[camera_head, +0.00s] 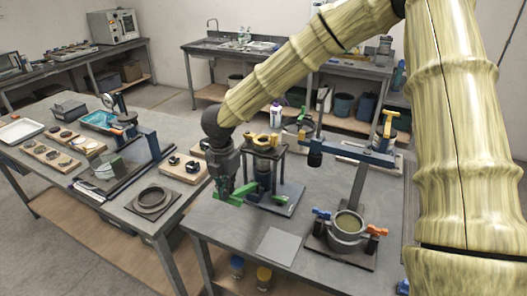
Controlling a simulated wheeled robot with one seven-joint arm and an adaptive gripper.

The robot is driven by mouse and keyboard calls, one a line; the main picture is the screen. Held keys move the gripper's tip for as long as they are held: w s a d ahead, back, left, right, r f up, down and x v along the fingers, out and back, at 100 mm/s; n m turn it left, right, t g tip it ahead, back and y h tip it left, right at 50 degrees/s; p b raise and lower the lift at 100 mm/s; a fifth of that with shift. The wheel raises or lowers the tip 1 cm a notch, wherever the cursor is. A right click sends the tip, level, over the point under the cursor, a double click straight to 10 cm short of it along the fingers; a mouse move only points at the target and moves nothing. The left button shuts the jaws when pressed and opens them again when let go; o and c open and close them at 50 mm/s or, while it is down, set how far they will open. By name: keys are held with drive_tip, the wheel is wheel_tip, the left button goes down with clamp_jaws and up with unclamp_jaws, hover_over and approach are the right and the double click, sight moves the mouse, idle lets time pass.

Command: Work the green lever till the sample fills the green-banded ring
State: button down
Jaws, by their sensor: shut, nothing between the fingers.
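A green lever (243,191) sticks out to the left from a small press-like frame (264,150) with dark posts, a yellow top and a grey-blue base plate. My gripper (224,197) is shut and empty, pointing down at the lever's left end. It overlaps the lever in the picture; I cannot tell whether they touch. A dark blue cylinder (264,180) stands inside the frame, partly behind the lever. I cannot make out the sample or a green-banded ring at this size.
A pot of olive-coloured material (349,222) with blue and orange handles stands right, beneath a blue beam (355,152) on a post. A flat grey plate (278,246) lies at the front. The left table (60,185) holds trays, a dark ring (152,199) and another stand.

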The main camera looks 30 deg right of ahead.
drive_tip(key=r+p, duration=0.4)
drive_tip(key=r, duration=0.1)
drive_tip(key=shift+w+d+r, duration=0.15)
drive_tip(key=shift+d+r, duration=0.05)
drive_tip(key=shift+r, duration=0.15)
drive_tip(key=shift+f, duration=0.1)
idle(0.5)
